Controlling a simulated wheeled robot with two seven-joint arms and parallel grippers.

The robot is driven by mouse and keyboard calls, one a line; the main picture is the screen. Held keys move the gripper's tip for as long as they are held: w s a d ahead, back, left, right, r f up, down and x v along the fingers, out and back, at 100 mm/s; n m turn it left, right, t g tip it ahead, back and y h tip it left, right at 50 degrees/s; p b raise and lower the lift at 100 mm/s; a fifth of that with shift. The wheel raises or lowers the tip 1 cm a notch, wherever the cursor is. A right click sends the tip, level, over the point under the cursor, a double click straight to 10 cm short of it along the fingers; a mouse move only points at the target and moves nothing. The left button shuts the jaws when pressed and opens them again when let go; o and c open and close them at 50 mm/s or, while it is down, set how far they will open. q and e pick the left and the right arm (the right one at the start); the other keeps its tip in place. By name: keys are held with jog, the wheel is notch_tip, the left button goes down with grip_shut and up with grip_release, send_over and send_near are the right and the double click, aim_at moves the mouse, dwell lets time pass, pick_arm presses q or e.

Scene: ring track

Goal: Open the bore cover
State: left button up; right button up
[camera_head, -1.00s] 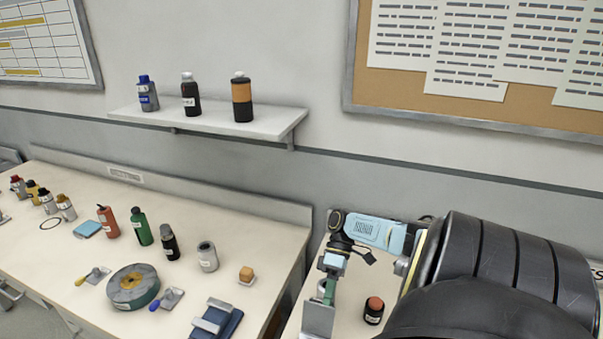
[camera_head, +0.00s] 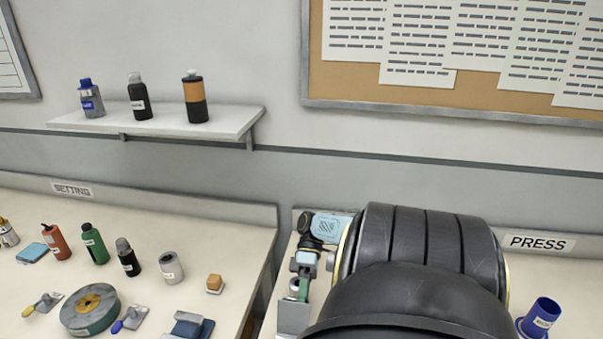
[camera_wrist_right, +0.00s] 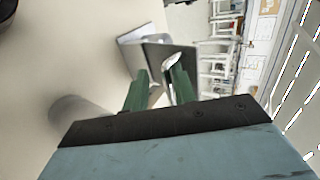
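No part carries a readable bore cover label. A grey box-like fixture with a flat plate (camera_wrist_right: 160,52) lies just past my right fingertips in the wrist view; it may be the cover, but I cannot tell. In the head view a grey block (camera_head: 293,318) shows below my right gripper (camera_head: 303,288), partly cut off by the frame edge. My left gripper is out of view.
My black arm covers much of the right bench, where a blue cup (camera_head: 540,318) stands under the PRESS sign (camera_head: 537,243). The left bench (camera_head: 240,240) holds several bottles, a round grey-green disc (camera_head: 70,318) and a blue-grey block (camera_head: 190,326). A shelf (camera_head: 225,125) holds three bottles.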

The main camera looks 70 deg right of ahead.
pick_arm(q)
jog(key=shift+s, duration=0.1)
pick_arm(e)
jog(key=shift+d+r, duration=0.1)
jog(key=shift+r, duration=0.1)
jog(key=shift+d, duration=0.1)
